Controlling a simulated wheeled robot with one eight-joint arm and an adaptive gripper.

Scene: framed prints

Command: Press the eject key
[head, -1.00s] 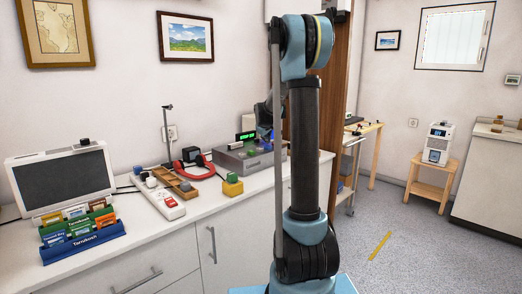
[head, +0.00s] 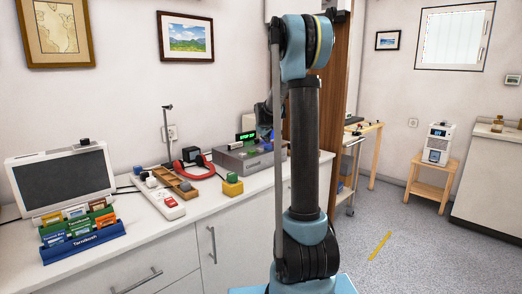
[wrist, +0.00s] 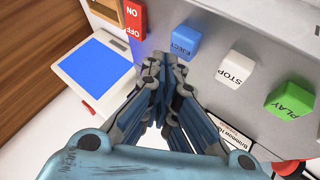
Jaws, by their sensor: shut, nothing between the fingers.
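The blue EJECT key (wrist: 186,43) stands out from the grey panel of a device, at the top middle of the wrist view. My gripper (wrist: 162,68) is shut and empty. Its fingertips are just beside the EJECT key, at its lower left in the picture. I cannot tell whether they touch it. The white STOP key (wrist: 235,68) and the green PLAY key (wrist: 290,101) sit in a row to the right. In the head view the grey device (head: 236,160) stands on the counter, and my arm hides part of it and my gripper.
A red ON/OFF switch (wrist: 135,20) is left of the EJECT key. A blue-screened white unit (wrist: 92,70) lies beyond it. A red round part (wrist: 288,167) is at lower right. On the counter are a yellow block (head: 232,188), red headphones (head: 196,170) and a power strip (head: 163,198).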

